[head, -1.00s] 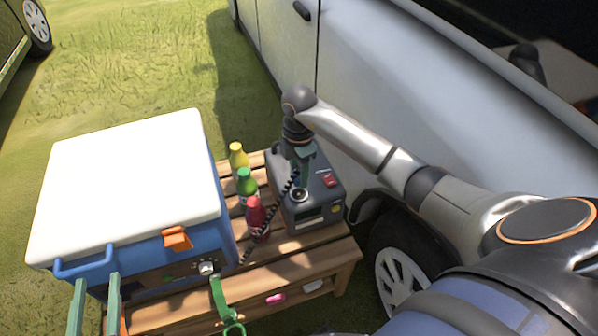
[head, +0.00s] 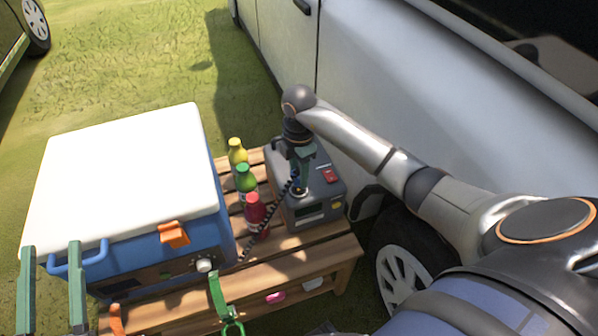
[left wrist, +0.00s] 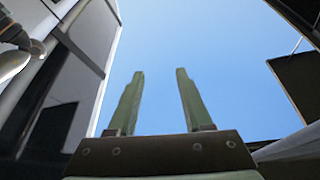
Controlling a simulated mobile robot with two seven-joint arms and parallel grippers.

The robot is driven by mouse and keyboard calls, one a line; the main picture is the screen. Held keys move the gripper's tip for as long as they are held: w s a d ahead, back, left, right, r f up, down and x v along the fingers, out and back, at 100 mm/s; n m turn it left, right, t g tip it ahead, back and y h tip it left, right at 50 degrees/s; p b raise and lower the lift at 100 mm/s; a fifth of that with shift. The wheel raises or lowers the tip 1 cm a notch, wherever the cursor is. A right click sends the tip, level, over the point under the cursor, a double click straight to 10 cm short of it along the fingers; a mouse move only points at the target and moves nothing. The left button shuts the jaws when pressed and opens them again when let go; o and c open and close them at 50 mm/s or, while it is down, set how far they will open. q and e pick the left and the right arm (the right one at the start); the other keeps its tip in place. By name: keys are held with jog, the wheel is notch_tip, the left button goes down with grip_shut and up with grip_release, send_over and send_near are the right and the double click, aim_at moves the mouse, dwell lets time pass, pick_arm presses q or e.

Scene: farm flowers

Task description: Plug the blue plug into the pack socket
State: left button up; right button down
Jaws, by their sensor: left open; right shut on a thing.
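The pack (head: 316,213) is a dark grey box with a red switch, on the wooden bench beside the car. My right gripper (head: 299,176) points down over its top, shut on the blue plug (head: 297,188). The plug is small and partly hidden by the fingers. It is at the pack socket, which is mostly covered; I cannot tell whether it is seated. A dark coiled cord (head: 268,222) runs from the plug down to the left.
A blue cooler (head: 199,235) with a white lid (head: 130,185) fills the bench's left. Yellow (head: 237,153), green (head: 246,180) and red (head: 255,210) bottles stand between cooler and pack. A green handle-like item (head: 219,292) is in front. The silver car (head: 400,110) is close behind.

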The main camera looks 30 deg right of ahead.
jog(key=shift+f+b, duration=0.6)
jog(key=shift+f, duration=0.1)
pick_arm(q)
jog(key=s+d+r+m+t+h, duration=0.1)
jog(key=s+r+m+h, duration=0.4)
jog(key=s+r+h, duration=0.1)
jog(key=shift+r+m+h+b, duration=0.4)
jog(key=shift+r+h, duration=0.3)
jog(key=shift+r, duration=0.7)
pick_arm(e)
jog(key=shift+f, duration=0.4)
pick_arm(q)
jog(key=shift+f, duration=0.1)
jog(key=shift+r+p, duration=0.3)
jog(key=shift+p, duration=0.1)
jog(key=shift+r, duration=0.3)
jog(key=shift+r+p, duration=0.25)
jog(key=shift+p, duration=0.25)
pick_arm(e)
jog(key=shift+r, duration=0.1)
pick_arm(q)
jog(key=shift+f+b, duration=0.3)
pick_arm(e)
jog(key=shift+f, duration=0.65)
jog(key=shift+c, duration=1.8)
grip_release()
